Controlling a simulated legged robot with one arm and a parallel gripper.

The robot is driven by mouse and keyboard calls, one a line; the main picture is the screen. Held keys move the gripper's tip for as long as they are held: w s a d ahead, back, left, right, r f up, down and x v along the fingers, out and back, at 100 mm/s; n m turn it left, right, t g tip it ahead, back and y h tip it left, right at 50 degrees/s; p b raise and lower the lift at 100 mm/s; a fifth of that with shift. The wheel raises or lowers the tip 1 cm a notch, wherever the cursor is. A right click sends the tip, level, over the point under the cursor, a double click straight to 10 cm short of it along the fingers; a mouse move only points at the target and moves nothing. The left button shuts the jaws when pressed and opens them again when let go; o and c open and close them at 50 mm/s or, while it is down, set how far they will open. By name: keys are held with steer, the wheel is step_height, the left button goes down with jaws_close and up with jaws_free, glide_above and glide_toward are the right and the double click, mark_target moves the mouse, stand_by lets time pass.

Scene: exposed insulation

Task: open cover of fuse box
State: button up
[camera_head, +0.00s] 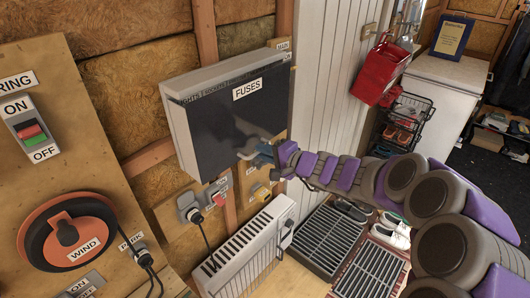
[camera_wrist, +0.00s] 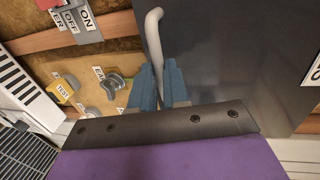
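The fuse box (camera_head: 228,108) is a grey box on the wall with a dark front cover labelled "FUSES". The cover (camera_head: 225,125) looks shut in the head view. A pale curved handle (camera_head: 248,150) sits at the cover's lower edge. My gripper (camera_head: 262,156) is at this handle, at the end of my purple and grey arm. In the wrist view, the blue fingers of my gripper (camera_wrist: 161,80) stand on both sides of the handle (camera_wrist: 153,35), close to it. I cannot tell whether they press on it. The dark cover (camera_wrist: 225,55) fills the right of that view.
A white heater (camera_head: 245,243) is below the box. Sockets and a plug (camera_head: 190,208) sit below left. A wind dial (camera_head: 68,235) and a switch (camera_head: 28,130) are on the left board. A red bag (camera_head: 382,72) hangs right of the white panelled wall (camera_head: 325,90).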

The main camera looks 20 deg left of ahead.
steer(key=shift+a, duration=0.2)
jaws_close()
steer(key=shift+f, duration=0.1)
steer(key=shift+s+d+p, duration=0.1)
steer(key=shift+d+p, duration=0.05)
steer(key=shift+p, duration=0.15)
